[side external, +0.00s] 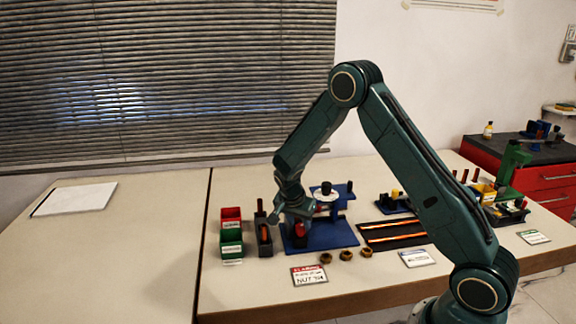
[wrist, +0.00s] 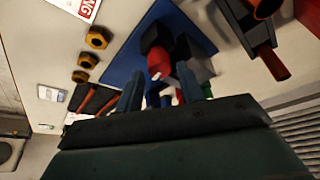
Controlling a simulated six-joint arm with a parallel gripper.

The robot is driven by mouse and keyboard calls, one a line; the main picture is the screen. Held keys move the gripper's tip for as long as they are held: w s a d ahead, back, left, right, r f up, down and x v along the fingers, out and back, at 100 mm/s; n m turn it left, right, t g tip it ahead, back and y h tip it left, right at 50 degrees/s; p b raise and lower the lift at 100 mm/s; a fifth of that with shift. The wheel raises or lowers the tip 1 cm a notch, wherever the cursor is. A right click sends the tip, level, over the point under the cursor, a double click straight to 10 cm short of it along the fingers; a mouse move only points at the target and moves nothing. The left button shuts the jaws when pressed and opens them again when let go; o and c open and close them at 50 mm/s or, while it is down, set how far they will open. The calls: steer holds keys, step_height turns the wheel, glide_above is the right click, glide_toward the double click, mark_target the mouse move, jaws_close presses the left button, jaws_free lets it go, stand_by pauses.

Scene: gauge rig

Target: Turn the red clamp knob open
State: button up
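The red clamp knob (side external: 300,230) stands on the blue base plate (side external: 335,238), close below my gripper (side external: 295,207). In the wrist view a red knob (wrist: 158,63) with a pale mark shows beside black blocks, on the blue plate (wrist: 130,52). My gripper (wrist: 160,72) points toward it with its two fingers apart. The red knob appears in line with the gap, slightly beyond the fingertips. I cannot tell whether a finger touches it. The lower part of the knob and clamp is hidden by the gripper.
A round white gauge (side external: 326,196) stands behind the knob. Several brown nuts (side external: 346,254) lie in front of the plate. A dark holder (side external: 264,238) and red and green bins (side external: 231,234) stand at left. A dark tray with orange rods (side external: 410,240) lies at right.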

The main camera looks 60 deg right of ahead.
steer(key=shift+x, duration=0.85)
steer(key=c, duration=0.7)
